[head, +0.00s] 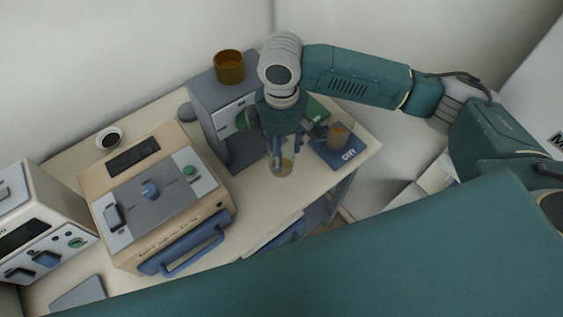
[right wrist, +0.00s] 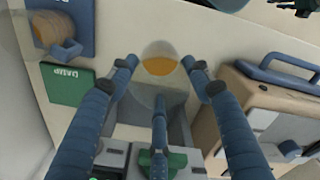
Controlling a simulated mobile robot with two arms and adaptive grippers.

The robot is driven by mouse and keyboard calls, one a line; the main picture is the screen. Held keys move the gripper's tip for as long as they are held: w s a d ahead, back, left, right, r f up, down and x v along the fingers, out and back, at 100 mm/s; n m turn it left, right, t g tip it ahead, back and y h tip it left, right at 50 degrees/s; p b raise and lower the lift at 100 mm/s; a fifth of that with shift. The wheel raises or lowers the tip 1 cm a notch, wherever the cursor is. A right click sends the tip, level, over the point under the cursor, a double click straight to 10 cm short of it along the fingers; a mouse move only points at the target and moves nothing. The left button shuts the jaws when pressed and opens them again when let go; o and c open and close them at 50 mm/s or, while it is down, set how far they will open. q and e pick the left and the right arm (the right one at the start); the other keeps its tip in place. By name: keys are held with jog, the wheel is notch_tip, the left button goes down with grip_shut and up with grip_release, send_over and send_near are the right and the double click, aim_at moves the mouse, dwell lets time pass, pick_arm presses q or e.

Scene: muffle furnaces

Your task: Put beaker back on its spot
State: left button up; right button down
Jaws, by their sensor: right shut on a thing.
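My right gripper (head: 278,147) points down over the light table and is shut on a clear beaker (head: 283,169) with amber liquid. In the right wrist view the beaker (right wrist: 160,58) sits between the fingertips (right wrist: 162,72). I cannot tell whether its base touches the table. A green labelled mat (right wrist: 68,84) lies to the left of the held beaker in that view, with nothing seen on it. It is partly hidden behind the gripper in the head view (head: 317,107). A blue labelled mat (head: 346,155) beside it bears another beaker (head: 338,134) with amber contents. My left gripper is not seen.
A tall grey device (head: 205,100) with an amber pot (head: 229,66) on top stands just left of the gripper. A beige furnace (head: 160,200) with a blue handle is further left, and a white device (head: 40,225) beyond. The table (head: 318,190) is clear in front of the blue mat.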

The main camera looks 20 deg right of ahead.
notch_tip(320, 180, down, 4)
jog(key=shift+f, duration=0.2)
notch_tip(320, 180, down, 3)
jog(key=shift+r+p, duration=0.2)
jog(key=shift+p, duration=0.25)
jog(key=shift+f, duration=0.4)
jog(key=shift+w+f, duration=0.1)
jog(key=shift+f, duration=0.15)
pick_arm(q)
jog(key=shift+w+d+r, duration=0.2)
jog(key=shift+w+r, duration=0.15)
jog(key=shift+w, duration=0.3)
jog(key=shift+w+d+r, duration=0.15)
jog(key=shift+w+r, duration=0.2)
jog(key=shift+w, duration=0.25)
pick_arm(e)
jog(key=c, duration=0.8)
grip_release()
